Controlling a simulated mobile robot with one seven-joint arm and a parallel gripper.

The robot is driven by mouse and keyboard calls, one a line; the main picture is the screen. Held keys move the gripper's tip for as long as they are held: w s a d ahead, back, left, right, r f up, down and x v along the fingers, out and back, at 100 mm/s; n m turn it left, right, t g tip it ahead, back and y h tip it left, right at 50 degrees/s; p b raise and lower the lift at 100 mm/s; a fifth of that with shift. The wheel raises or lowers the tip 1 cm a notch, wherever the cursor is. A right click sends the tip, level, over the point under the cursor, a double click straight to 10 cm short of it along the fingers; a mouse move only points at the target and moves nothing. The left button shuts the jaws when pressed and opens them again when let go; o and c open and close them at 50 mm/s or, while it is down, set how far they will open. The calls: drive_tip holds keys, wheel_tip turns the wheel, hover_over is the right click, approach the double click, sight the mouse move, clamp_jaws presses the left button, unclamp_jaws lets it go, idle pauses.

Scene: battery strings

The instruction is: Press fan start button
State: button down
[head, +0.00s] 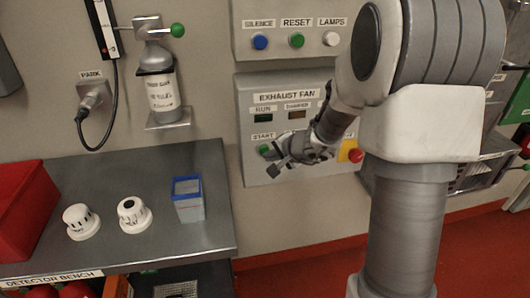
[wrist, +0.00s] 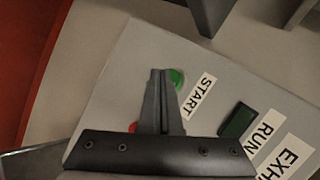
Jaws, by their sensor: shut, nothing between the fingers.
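The exhaust fan panel (head: 255,92) is a grey box on the wall, labelled EXHAUST FAN. Its green start button (head: 263,150) sits beside the START label at the lower left. My gripper (head: 273,168) is shut and empty, in front of the panel close to this button. In the wrist view, the closed fingertips (wrist: 161,73) overlap the left side of the green start button (wrist: 178,77). I cannot tell whether they touch it. The RUN lamp (head: 263,118) is dark green and looks unlit; it also shows in the wrist view (wrist: 237,121).
A red button (head: 355,155) on a yellow plate is at the panel's right. Above is another panel with SILENCE, RESET and LAMPS buttons (head: 297,40). The detector bench (head: 120,245) at left holds two white detectors, a blue-rimmed container (head: 188,200) and a red bin (head: 25,215).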

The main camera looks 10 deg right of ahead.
drive_tip(key=shift+w, duration=0.65)
idle(0.4)
idle(0.4)
drive_tip(key=shift+s+b, duration=0.8)
drive_tip(key=shift+s, duration=0.3)
drive_tip(key=s+b, duration=0.2)
drive_tip(key=s, duration=0.3)
drive_tip(key=shift+a, duration=0.1)
